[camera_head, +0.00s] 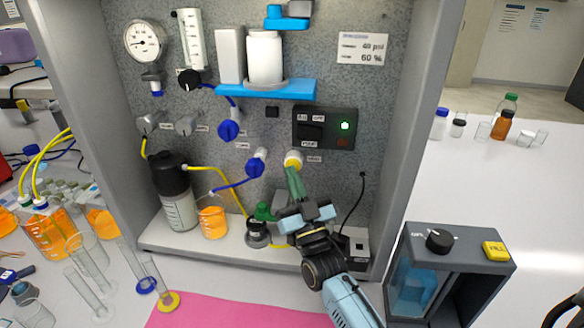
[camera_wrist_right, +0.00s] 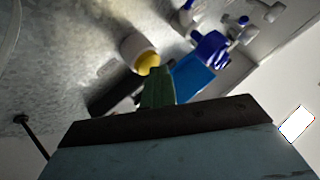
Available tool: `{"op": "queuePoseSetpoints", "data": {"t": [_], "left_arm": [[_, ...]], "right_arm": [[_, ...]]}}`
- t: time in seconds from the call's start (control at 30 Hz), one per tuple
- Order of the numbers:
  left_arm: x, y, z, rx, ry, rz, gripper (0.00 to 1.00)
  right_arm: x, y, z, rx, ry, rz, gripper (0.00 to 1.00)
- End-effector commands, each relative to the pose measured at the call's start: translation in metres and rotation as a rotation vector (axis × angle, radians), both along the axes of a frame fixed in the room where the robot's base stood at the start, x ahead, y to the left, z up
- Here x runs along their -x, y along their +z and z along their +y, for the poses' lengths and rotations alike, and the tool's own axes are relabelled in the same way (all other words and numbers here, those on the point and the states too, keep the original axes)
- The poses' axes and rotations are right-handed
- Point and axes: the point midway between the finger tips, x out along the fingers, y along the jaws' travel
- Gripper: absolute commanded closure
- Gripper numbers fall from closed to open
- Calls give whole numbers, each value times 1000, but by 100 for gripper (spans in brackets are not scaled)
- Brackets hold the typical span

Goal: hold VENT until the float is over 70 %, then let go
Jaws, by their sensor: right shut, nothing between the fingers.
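The yellow-capped white button (camera_head: 293,158) sits on the rig's grey back panel; the small label beside it is too blurred to read for certain as VENT. My right gripper (camera_head: 292,172) is shut and empty, its green fingertips just below the button. In the right wrist view the fingertips (camera_wrist_right: 155,73) meet or overlap the edge of the yellow cap (camera_wrist_right: 147,63); I cannot tell whether it is pressed in. A clear scaled tube (camera_head: 191,40), probably the float tube, is at the upper left; its float level is too small to read. My left gripper is not in view.
A round gauge (camera_head: 145,42) hangs left of the tube. A white card (camera_head: 362,48) appears to read 48 psi and 60 %. A black box (camera_head: 325,128) shows a green light. Blue valves (camera_head: 229,130), an orange beaker (camera_head: 213,222) and a dark-topped bottle (camera_head: 178,200) stand left of my arm.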

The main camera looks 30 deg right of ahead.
Motion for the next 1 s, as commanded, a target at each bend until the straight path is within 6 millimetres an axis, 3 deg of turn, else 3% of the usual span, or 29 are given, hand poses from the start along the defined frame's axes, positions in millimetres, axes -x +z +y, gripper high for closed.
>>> {"op": "queuePoseSetpoints", "data": {"t": [0.67, 1.0], "left_arm": [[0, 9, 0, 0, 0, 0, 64], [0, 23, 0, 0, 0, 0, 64]], "right_arm": [[15, 0, 12, -1, 1, 2, 100], [42, 1, 31, -1, 1, 3, 100]]}}
